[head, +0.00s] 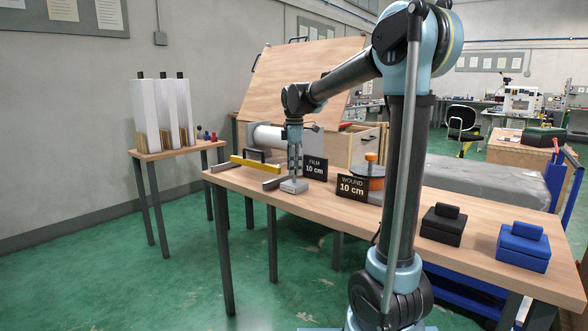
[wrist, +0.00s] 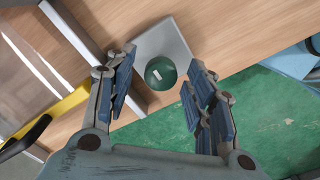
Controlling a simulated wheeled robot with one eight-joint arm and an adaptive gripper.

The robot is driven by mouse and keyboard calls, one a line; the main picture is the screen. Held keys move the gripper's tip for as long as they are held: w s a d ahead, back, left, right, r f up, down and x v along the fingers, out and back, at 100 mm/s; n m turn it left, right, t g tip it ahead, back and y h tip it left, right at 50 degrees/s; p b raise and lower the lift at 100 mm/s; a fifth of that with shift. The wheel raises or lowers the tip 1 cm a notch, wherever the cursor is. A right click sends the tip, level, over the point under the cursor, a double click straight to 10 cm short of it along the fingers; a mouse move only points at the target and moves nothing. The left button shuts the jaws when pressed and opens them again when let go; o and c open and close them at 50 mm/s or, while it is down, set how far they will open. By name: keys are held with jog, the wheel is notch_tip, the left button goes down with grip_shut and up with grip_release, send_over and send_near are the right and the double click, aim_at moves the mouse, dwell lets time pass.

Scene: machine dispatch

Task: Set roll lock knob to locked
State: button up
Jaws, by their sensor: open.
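A dark green round knob (wrist: 160,73) with a short white mark sits on a square grey plate (wrist: 172,41) in the wrist view. I take it for the roll lock knob. The plate also shows in the head view as a low grey block (head: 294,187) at the front edge of the table. My gripper (head: 295,167) points down just above this block. In the wrist view my gripper (wrist: 163,62) is open, with one finger on each side of the knob. I cannot tell whether they touch it. The knob is hidden in the head view, and no lock labels are readable.
A yellow bar (head: 254,165) and a white roll (head: 267,136) lie left of my gripper. Signs reading FILM 10 cm (head: 314,167) and WOUND 10 cm (head: 352,187) stand to its right. A black box (head: 442,226) and a blue box (head: 522,247) sit farther right.

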jog(key=shift+f, duration=0.1)
jog(key=c, duration=1.1)
jog(key=shift+o, duration=0.2)
jog(key=shift+m, duration=0.3)
jog(key=m, duration=0.4)
jog(key=shift+w, duration=0.1)
jog(key=m, duration=0.9)
jog(key=shift+m, duration=2.1)
jog(key=o, duration=1.1)
jog(key=shift+c, duration=0.2)
